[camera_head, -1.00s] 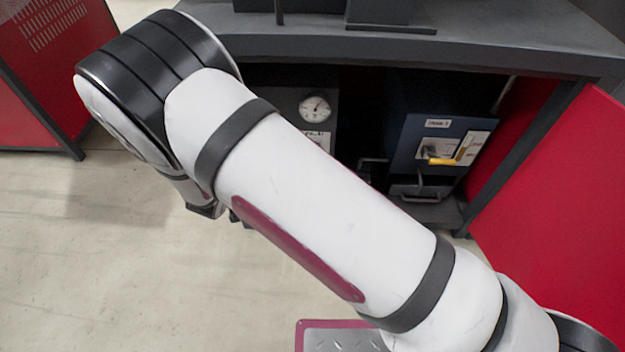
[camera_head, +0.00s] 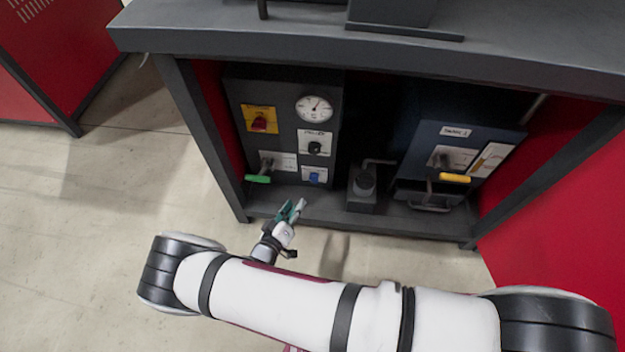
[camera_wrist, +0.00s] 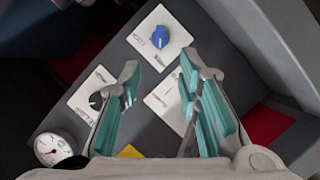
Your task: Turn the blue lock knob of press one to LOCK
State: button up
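The blue lock knob (camera_head: 313,177) sits on a white plate low on the dark left-hand panel (camera_head: 284,100). In the wrist view the blue knob (camera_wrist: 160,36) is seen from close by, on its white plate (camera_wrist: 150,55), beyond my fingertips. Small lettering is on that plate; I cannot tell for sure which mark the knob points to. My gripper (camera_head: 293,211) is in front of and below the panel, to the lower left of the knob. In the wrist view my gripper (camera_wrist: 159,70) is open and empty, its green-padded fingers apart and not touching the knob.
Beside the blue knob are a black knob (camera_head: 314,147), a gauge (camera_head: 314,108), a green-handled lever (camera_head: 258,179) and a red knob on yellow (camera_head: 259,120). A second unit with a yellow handle (camera_head: 454,178) stands right. The bench top (camera_head: 250,36) overhangs; a frame post (camera_head: 205,140) stands left.

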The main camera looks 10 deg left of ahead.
aim_at(312, 181)
jog(key=b+x, duration=0.3)
jog(key=x, duration=0.9)
jog(key=shift+f, duration=0.1)
grip_shut()
